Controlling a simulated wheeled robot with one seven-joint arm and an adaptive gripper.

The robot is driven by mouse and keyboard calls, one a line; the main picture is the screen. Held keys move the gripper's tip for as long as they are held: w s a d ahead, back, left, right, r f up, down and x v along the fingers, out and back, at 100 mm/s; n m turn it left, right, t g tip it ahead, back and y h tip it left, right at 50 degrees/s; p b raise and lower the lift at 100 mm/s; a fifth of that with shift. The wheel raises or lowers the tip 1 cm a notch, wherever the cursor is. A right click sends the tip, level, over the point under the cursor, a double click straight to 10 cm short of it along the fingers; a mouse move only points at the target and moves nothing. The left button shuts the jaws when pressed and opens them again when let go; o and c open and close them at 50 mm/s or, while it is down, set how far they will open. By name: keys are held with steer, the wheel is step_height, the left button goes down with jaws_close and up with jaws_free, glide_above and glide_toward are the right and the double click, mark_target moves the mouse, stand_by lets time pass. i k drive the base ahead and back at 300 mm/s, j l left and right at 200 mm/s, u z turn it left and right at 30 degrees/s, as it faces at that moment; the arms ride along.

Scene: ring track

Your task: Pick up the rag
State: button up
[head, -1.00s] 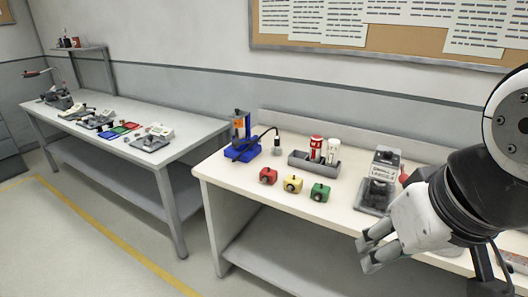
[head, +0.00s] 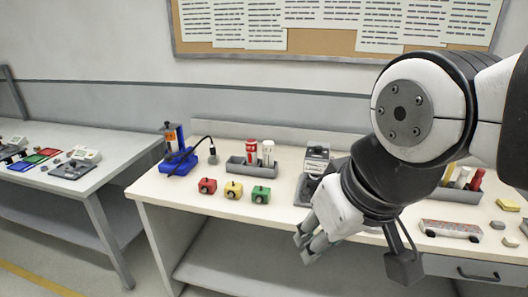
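I cannot make out a rag for certain in the head view. My gripper (head: 307,246) hangs in front of the front edge of the right workbench (head: 160,192), pointing down and to the left. Its two fingers are apart, with nothing visible between them. My arm hides part of the bench top behind it.
Floor shows between the benches.

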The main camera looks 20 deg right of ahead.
mark_target(505, 205)
steer(key=z, duration=2)
steer(key=i+l, duration=0.35)
steer(key=i+l+u, duration=0.15)
steer(key=i+l, duration=0.6)
steer(key=l, duration=0.2)
steer(key=i+l+u, duration=0.15)
steer(key=i+l, duration=0.2)
steer(key=l, duration=0.1)
